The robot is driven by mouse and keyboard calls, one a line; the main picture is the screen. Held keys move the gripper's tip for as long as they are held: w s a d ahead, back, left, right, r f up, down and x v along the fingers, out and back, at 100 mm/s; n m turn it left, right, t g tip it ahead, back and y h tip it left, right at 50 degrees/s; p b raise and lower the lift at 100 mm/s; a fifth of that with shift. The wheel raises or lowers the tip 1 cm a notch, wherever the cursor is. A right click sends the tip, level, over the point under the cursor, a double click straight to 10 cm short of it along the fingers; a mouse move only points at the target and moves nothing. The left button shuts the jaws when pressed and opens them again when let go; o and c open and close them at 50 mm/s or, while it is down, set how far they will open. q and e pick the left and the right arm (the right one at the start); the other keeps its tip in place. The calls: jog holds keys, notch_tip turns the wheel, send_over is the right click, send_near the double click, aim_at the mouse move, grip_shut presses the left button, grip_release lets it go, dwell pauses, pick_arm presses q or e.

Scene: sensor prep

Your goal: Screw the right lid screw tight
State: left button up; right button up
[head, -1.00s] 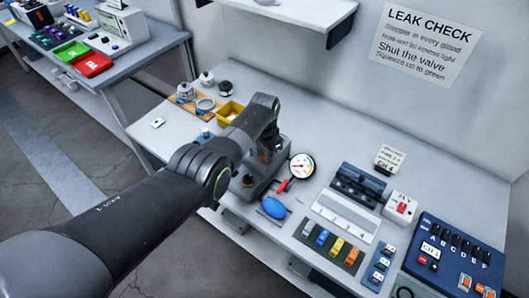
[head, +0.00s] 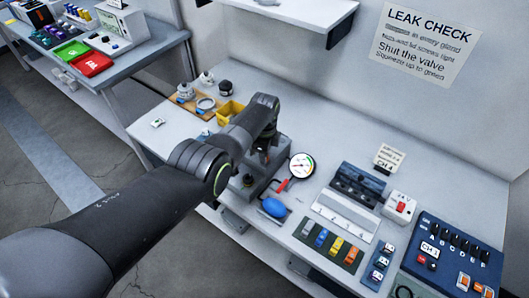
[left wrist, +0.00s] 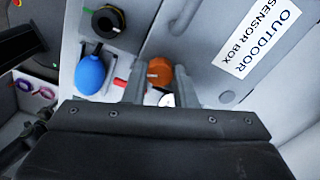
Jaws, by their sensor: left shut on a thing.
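The grey sensor box (head: 246,192) stands near the front edge of the bench, partly hidden behind my left arm. In the left wrist view its lid (left wrist: 215,88) bears an "OUTDOOR SENSOR BOX" label. An orange-brown screw knob (left wrist: 159,71) sits between the fingertips of my left gripper (left wrist: 161,78), which is shut on it. In the head view my left gripper (head: 266,148) points down over the box, and its fingertips are hard to make out. A black round gland (left wrist: 108,20) shows at the upper left of the wrist view. My right gripper is not in view.
A dial gauge (head: 302,165), a red lever (head: 283,185) and a blue bulb (head: 275,207) lie close right of the box. A yellow bin (head: 230,111) and small parts stand behind. Colored blocks and a blue panel (head: 455,250) fill the right.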

pick_arm(q)
jog(key=shift+w+r+m, duration=0.1)
jog(key=shift+m, duration=1.9)
jog(key=o, duration=1)
jog(key=shift+r+p, duration=0.35)
jog(key=shift+r, duration=0.05)
notch_tip(320, 180, up, 5)
jog(key=shift+f+p, duration=0.1)
jog(key=shift+p, duration=1.05)
notch_tip(320, 180, up, 12)
jog(key=b, duration=0.1)
jog(key=shift+f, duration=0.15)
